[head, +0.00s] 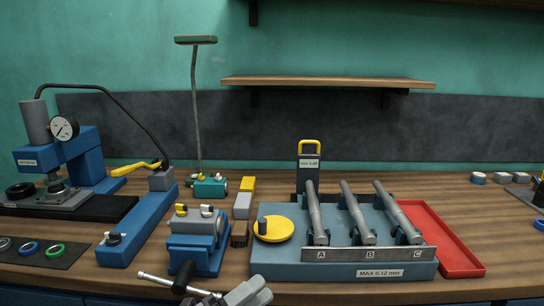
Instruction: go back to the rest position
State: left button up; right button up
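My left gripper (246,293) shows only in part at the bottom edge of the head view, low in front of the blue bench. Its grey fingers are cut off by the frame, so I cannot tell whether they are apart. A thin metal bar (172,285) with a rounded end lies just left of it, below the blue vise (197,246); I cannot tell whether the two touch. My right gripper is not in view.
A grey-blue fixture (370,271) holds three metal rods marked A, B and C. A red tray (440,240) sits to its right. A blue press (68,160), a long blue tool (138,220) and a lamp (196,110) stand left.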

pick_arm(q)
jog(key=s+a+f+n+y, duration=0.8)
jog(key=s+f+n, duration=0.1)
jog(key=f+n, duration=0.3)
jog(key=s+a+f+n+g+y, duration=0.1)
jog(key=s+a+f+n+y, duration=0.7)
jog(key=f+n, duration=0.5)
jog(key=shift+s+a+n, duration=0.55)
jog(key=shift+s+n, duration=0.55)
jog(key=shift+s, duration=0.15)
